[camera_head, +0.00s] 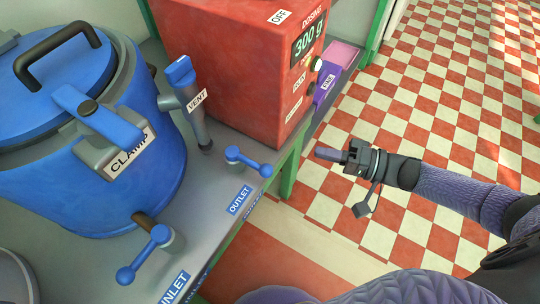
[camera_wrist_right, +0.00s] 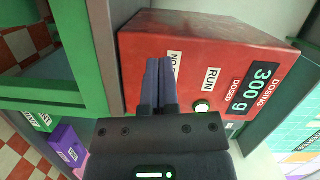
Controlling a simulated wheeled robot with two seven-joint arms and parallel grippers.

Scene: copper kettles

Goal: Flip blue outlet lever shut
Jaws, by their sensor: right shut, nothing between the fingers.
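The blue outlet lever (camera_head: 250,163) sits on the grey bench top beside the blue kettle (camera_head: 60,190), just behind the blue OUTLET label (camera_head: 239,201). Its arm runs from a round pivot on the left to a ball end at the right, near the bench edge. My right gripper (camera_head: 325,154) is shut and empty, out past the bench edge to the right of the lever, apart from it. In the right wrist view the closed fingers (camera_wrist_right: 158,85) show in front of the red box; the outlet lever is not in that view. My left gripper is not in view.
A blue inlet lever (camera_head: 145,255) stands near the INLET label (camera_head: 174,288). A grey vent pipe with blue handle (camera_head: 181,72) rises behind the outlet lever. The red dosing box (camera_head: 240,65) reads 300 g. Checkered floor (camera_head: 430,110) lies open to the right.

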